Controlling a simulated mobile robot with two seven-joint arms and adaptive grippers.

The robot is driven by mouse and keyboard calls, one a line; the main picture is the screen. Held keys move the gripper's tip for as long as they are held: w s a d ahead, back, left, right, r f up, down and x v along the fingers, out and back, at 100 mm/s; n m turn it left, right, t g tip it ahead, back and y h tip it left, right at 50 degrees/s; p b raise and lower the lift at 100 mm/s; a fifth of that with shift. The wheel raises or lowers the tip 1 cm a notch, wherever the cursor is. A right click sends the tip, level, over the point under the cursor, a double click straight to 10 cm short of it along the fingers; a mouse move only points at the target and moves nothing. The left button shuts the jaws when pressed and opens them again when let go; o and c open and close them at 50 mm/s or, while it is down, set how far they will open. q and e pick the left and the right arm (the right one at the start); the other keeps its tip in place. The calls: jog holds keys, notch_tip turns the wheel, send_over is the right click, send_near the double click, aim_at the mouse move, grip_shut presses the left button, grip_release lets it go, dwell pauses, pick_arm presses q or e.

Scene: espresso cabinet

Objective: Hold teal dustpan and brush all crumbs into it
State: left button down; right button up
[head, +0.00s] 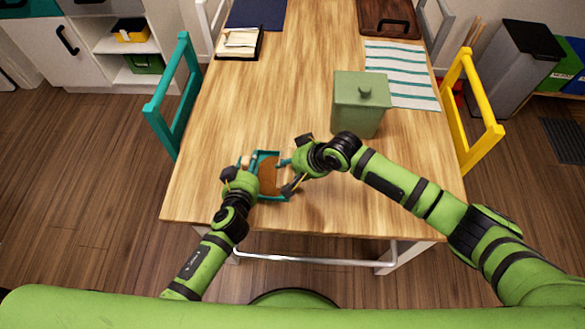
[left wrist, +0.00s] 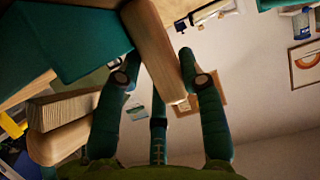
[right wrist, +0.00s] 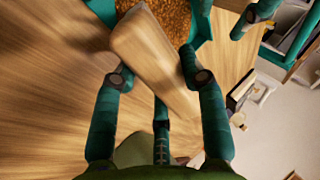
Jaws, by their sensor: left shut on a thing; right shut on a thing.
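The teal dustpan (head: 268,153) is near the table's front edge, with a layer of brown crumbs (head: 268,172) inside. My left gripper (head: 252,176) is at the pan's left side. In the left wrist view it is shut on a wooden handle (left wrist: 155,45) beside the teal pan (left wrist: 85,40). My right gripper (head: 285,176) is at the pan's right side. In the right wrist view it is shut on the brush's wooden handle (right wrist: 145,50), close to the crumbs (right wrist: 172,15). Pale bristles (left wrist: 52,112) show in the left wrist view. The grippers partly hide both tools in the head view.
A green lidded canister (head: 358,105) stands right of the dustpan, near my right arm. A striped cloth (head: 402,75), a napkin tray (head: 238,43) and a brown tray (head: 390,18) lie farther back. Teal (head: 172,95) and yellow (head: 470,110) chairs flank the table. The table's middle is clear.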

pick_arm(q)
jog(key=shift+s+a+f, duration=0.1)
jog(key=shift+f, duration=0.1)
pick_arm(e)
jog(key=shift+r, duration=1.8)
pick_arm(q)
jog(key=c, duration=0.8)
grip_release()
jog(key=shift+c, duration=0.2)
jog(key=shift+o, duration=0.7)
jog(key=shift+r, duration=0.1)
pick_arm(e)
jog(key=shift+w, duration=0.1)
pick_arm(q)
jog(key=v, duration=1.1)
jog(key=shift+s+r, duration=0.25)
jog(key=shift+s, duration=0.1)
